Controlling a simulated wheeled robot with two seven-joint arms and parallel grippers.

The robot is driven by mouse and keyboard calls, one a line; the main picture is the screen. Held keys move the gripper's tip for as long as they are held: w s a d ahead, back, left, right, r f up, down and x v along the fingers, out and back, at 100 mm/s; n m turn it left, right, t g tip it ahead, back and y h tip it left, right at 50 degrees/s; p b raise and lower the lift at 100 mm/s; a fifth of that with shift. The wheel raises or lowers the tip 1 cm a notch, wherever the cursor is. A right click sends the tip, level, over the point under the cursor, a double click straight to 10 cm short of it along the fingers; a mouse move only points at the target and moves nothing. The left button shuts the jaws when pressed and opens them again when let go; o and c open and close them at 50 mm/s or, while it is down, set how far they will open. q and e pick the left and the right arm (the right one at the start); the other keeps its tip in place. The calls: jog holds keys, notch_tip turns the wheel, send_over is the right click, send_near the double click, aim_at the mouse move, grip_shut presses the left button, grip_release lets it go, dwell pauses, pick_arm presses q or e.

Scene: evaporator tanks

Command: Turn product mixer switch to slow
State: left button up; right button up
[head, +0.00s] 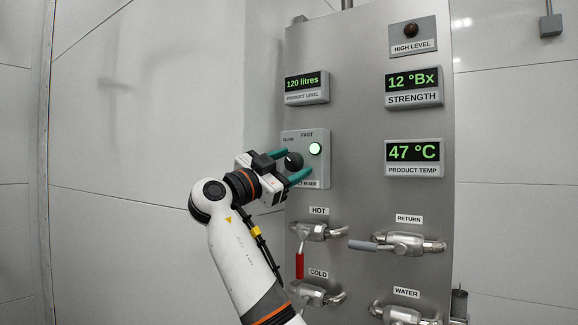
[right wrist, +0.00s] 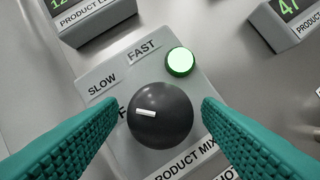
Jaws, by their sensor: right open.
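The product mixer switch is a round black knob (head: 294,160) on a grey box (head: 320,138) on the steel panel. In the right wrist view the knob (right wrist: 165,125) has a short white mark pointing left, toward a partly hidden label ending in "F". The SLOW label (right wrist: 102,90) is up and left of it, and the FAST label (right wrist: 144,51) is above. My right gripper (head: 298,163) is open, with its green fingers on either side of the knob. In the wrist view gaps show between the fingertips and knob. My left gripper is not in view.
A lit green lamp (right wrist: 180,61) sits beside the knob. The product level display (head: 306,85) is above the box. Below are the HOT valve (head: 316,231) with a red handle and the RETURN valve (head: 403,243) with a grey handle. The wall at left is bare.

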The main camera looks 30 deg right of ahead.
jog(key=shift+a, duration=0.1)
jog(key=shift+a+f, duration=0.15)
jog(key=shift+a, duration=0.05)
jog(key=b+v, duration=0.3)
jog(key=v, duration=0.8)
jog(key=shift+a+b, duration=0.25)
jog(key=shift+b, duration=0.1)
